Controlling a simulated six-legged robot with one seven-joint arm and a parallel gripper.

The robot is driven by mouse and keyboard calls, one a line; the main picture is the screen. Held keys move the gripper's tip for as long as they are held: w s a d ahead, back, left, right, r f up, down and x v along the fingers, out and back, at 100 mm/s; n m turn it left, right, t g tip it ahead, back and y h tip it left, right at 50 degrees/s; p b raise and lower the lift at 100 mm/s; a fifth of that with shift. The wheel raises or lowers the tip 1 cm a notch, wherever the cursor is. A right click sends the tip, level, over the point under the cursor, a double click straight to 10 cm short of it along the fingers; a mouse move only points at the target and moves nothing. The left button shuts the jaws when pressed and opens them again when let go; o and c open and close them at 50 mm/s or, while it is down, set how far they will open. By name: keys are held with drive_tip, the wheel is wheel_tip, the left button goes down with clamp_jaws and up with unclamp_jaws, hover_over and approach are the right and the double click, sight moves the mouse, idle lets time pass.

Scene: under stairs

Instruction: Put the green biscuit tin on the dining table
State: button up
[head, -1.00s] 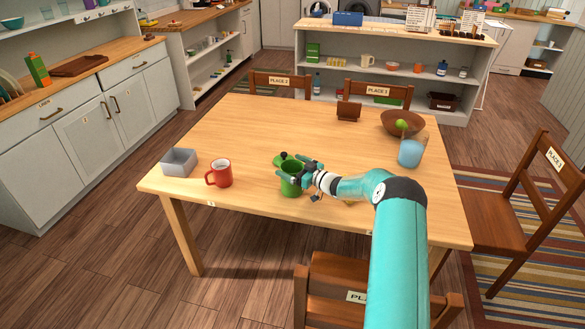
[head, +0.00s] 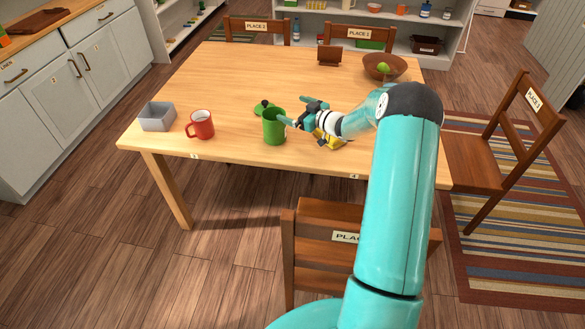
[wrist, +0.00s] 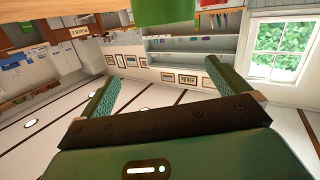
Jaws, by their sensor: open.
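The green biscuit tin (head: 274,130) stands upright on the dining table (head: 230,85), near its front edge. It looks like a plain green cylinder. My gripper (head: 294,112) is open and empty, just right of the tin's upper part; I cannot tell whether a finger still touches it. In the wrist view my open fingers (wrist: 162,72) have nothing between them, and a green surface, likely the tin (wrist: 165,10), shows at the top edge. A green lid-like piece with a dark knob (head: 265,107) lies behind the tin.
A red mug (head: 200,126) and a grey box (head: 157,117) stand left of the tin. A yellow item (head: 328,139) lies under my wrist. A brown bowl (head: 384,68) with green fruit is at the back right. Chairs surround the table; its middle is clear.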

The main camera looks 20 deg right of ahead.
drive_tip(key=s+a+r+m+h, duration=0.1)
drive_tip(key=a+r+h, duration=0.15)
drive_tip(key=r, duration=0.35)
drive_tip(key=a+r+m+h, duration=0.1)
drive_tip(key=a+r+h, duration=0.15)
drive_tip(key=r, duration=0.45)
drive_tip(key=s+a+r+m+g+h, duration=0.25)
drive_tip(key=s+r+h, duration=0.25)
drive_tip(key=s+r, duration=0.4)
drive_tip(key=s+a+f+g+y, duration=0.1)
drive_tip(key=s+a, duration=0.3)
drive_tip(key=s, duration=0.7)
drive_tip(key=s+a+m+g+y, duration=0.1)
drive_tip(key=s+a+g, duration=0.2)
drive_tip(key=s, duration=0.8)
drive_tip(key=s+a+f+g, duration=0.1)
drive_tip(key=s+a+g, duration=0.2)
drive_tip(key=s+a, duration=0.4)
drive_tip(key=s, duration=0.5)
drive_tip(key=shift+f+m+y, duration=0.3)
drive_tip(key=shift+m+y, duration=0.05)
drive_tip(key=shift+y, duration=0.05)
